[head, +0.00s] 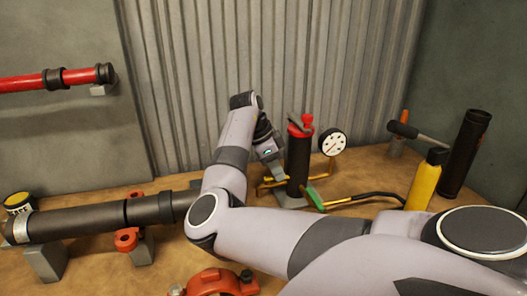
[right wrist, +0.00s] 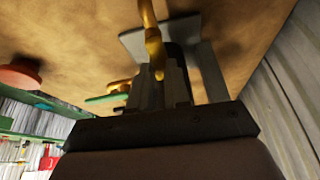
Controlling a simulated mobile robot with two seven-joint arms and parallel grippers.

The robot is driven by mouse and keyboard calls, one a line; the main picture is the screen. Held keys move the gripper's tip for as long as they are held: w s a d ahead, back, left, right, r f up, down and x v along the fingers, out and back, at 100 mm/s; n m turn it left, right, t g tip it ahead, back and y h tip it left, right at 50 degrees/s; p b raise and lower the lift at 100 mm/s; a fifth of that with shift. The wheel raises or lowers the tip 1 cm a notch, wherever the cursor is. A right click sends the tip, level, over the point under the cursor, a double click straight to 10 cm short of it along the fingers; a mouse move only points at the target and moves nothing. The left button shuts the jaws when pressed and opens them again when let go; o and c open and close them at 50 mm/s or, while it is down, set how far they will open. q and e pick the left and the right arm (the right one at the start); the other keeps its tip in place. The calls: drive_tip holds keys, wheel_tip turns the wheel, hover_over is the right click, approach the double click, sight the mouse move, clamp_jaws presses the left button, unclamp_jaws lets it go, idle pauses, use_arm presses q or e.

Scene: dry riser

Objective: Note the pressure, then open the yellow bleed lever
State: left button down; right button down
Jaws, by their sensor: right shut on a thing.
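A dark cylinder with a red top (head: 299,160) stands upright on a grey base plate at the back wall. A white round pressure gauge (head: 333,143) is mounted at its right; its needle is too small to read. My right gripper (head: 271,172) is low at the cylinder's left side. A yellow lever (head: 273,183) shows there, and a yellow part also shows at the fingers in the right wrist view (right wrist: 154,48). My right gripper (right wrist: 190,75) is shut on it; the contact is partly hidden. A green handle (head: 315,198) sits at the cylinder's lower right.
A dark pipe (head: 85,219) lies at the left, with a red clamp (head: 215,283) in front. A red pipe (head: 25,84) is on the wall.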

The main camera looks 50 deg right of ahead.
drive_tip(key=shift+w+f+n, duration=0.1)
drive_tip(key=shift+n, duration=0.3)
drive_tip(key=c, duration=1.1)
unclamp_jaws()
drive_tip(key=shift+b+v, duration=0.3)
drive_tip(key=shift+v, duration=3.35)
